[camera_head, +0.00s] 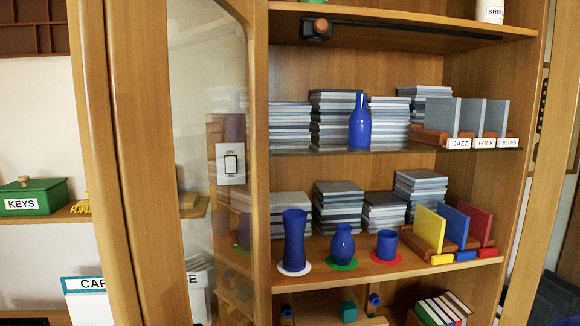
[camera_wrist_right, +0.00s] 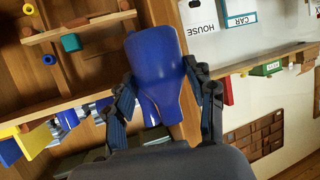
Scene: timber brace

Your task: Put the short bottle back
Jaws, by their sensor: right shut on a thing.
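In the right wrist view my right gripper (camera_wrist_right: 166,98) is shut on a blue bottle (camera_wrist_right: 156,62), with one finger on each side. Its wide end points away from the gripper and its narrower part lies between the fingers. I take it for the short bottle. Neither this held bottle nor my grippers show in the head view. There, another blue bottle (camera_head: 360,124) with a slim neck stands on the upper shelf (camera_head: 290,152). On the shelf below, a tall blue vase (camera_head: 294,240) stands on a white disc, a round blue vase (camera_head: 342,244) on green, and a blue cup (camera_head: 386,246) on red.
Stacks of grey cases (camera_head: 338,205) stand behind the vases. JAZZ, FOLK and BLUES dividers (camera_head: 470,117) and coloured dividers (camera_head: 455,228) stand at the right. A glass door (camera_head: 200,100) with a wooden frame is at the left. A green KEYS box (camera_head: 34,195) is farther left.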

